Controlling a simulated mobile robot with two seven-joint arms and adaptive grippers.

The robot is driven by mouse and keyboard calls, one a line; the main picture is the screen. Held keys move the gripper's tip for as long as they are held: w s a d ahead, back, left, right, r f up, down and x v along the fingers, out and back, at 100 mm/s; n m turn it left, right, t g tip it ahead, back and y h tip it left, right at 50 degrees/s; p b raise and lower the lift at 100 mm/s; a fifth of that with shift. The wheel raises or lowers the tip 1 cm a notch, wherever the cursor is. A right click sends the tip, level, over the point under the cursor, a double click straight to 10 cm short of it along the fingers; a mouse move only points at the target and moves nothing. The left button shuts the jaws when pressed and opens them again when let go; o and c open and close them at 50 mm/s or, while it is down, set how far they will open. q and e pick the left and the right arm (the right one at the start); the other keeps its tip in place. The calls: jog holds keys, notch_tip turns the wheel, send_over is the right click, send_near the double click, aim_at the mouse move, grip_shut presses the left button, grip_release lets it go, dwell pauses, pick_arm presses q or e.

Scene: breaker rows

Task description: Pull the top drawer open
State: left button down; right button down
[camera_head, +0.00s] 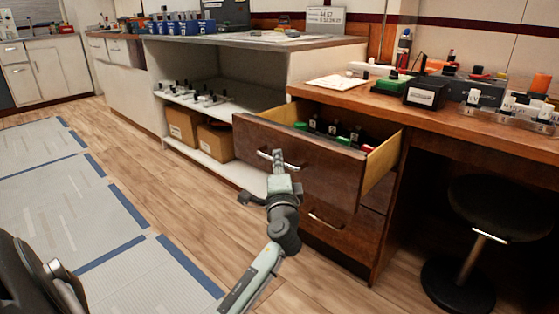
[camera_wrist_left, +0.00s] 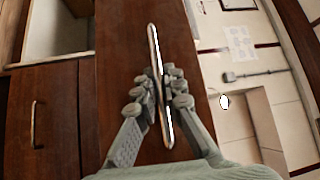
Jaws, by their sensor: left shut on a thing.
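The top drawer (camera_head: 297,159) of the brown wooden cabinet stands pulled out, with its inside showing. Several breakers with dark, green and red parts (camera_head: 330,128) lie inside it. My left gripper (camera_head: 272,160) is at the front of this drawer, shut on its metal bar handle. In the left wrist view the handle (camera_wrist_left: 158,85) runs between the two fingers of the left gripper (camera_wrist_left: 160,95), against the brown drawer front. My right gripper is not in view.
A lower drawer with its own handle (camera_head: 326,221) is below. The wooden counter (camera_head: 440,119) above holds several breakers and boxes. A black stool (camera_head: 497,208) stands at right. An open shelf with cardboard boxes (camera_head: 215,141) is at left.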

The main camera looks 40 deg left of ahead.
pick_arm(q)
jog(key=shift+d, duration=0.1)
jog(key=c, duration=1.9)
grip_release()
jog(key=v, duration=1.2)
